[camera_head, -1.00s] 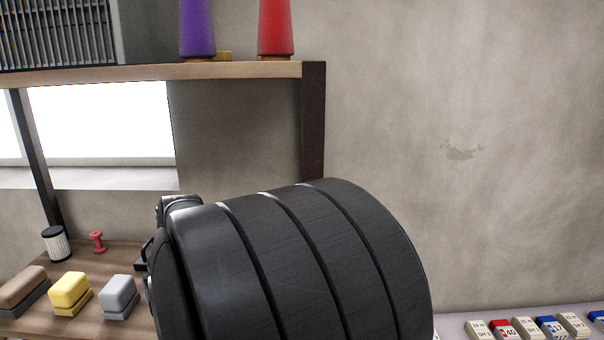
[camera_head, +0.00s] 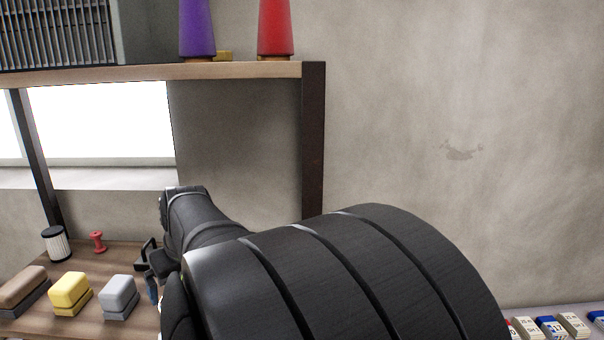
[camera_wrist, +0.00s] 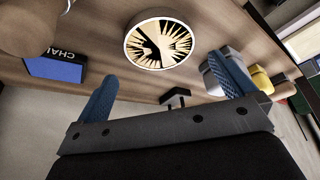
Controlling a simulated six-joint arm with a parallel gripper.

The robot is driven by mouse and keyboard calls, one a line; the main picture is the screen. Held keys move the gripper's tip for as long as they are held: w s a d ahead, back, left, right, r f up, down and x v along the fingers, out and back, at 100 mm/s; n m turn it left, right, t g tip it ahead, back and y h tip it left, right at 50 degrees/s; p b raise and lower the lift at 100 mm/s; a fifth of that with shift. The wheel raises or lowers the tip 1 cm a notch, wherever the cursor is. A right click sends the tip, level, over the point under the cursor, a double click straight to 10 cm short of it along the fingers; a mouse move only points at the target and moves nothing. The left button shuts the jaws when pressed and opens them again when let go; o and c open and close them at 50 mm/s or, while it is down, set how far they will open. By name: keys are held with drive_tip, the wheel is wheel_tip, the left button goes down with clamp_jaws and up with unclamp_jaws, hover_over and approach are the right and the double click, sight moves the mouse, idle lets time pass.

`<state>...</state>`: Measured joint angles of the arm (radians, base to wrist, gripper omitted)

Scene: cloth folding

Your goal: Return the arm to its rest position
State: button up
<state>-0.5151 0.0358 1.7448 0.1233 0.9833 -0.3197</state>
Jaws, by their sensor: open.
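My gripper shows in the wrist view (camera_wrist: 168,92) with two blue fingers spread wide apart and nothing between them. It hangs clear of the wooden surface seen in that view. In the head view, my large black arm covers the lower middle, and the gripper's fingers are mostly hidden behind it. No cloth shows in either view.
A wooden table (camera_head: 88,328) at the left carries a grey block (camera_head: 118,296), a yellow block (camera_head: 70,292), a brown block (camera_head: 24,290), a white canister (camera_head: 57,244) and a red spool (camera_head: 98,241). A shelf (camera_head: 240,70) holds purple (camera_head: 197,30) and red (camera_head: 275,30) cones. Small labelled boxes (camera_head: 552,327) line the lower right.

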drive_tip(key=v, duration=0.5)
drive_tip(key=x, duration=1.1)
drive_tip(key=shift+f, duration=0.15)
drive_tip(key=shift+w+a, duration=0.15)
drive_tip(key=shift+w, duration=0.05)
wheel_tip(320, 180, up, 10)
drive_tip(key=s+f+n, duration=0.1)
drive_tip(key=s+n, duration=0.1)
drive_tip(key=s, duration=0.1)
drive_tip(key=s+f+n+g+y, duration=0.1)
drive_tip(key=s+f+n, duration=0.1)
drive_tip(key=s, duration=0.1)
drive_tip(key=s+f+n+g, duration=0.1)
drive_tip(key=s+f+n, duration=0.1)
drive_tip(key=s+n, duration=0.1)
drive_tip(key=shift+d, duration=0.3)
drive_tip(key=s+d+f+n+g, duration=0.4)
drive_tip(key=s+d+f+n, duration=0.2)
drive_tip(key=s+f+n, duration=0.35)
drive_tip(key=s+d+f, duration=0.1)
drive_tip(key=d+f, duration=0.5)
drive_tip(key=d, duration=0.6)
drive_tip(key=shift+s+n+h, duration=0.35)
drive_tip(key=shift+h, duration=0.05)
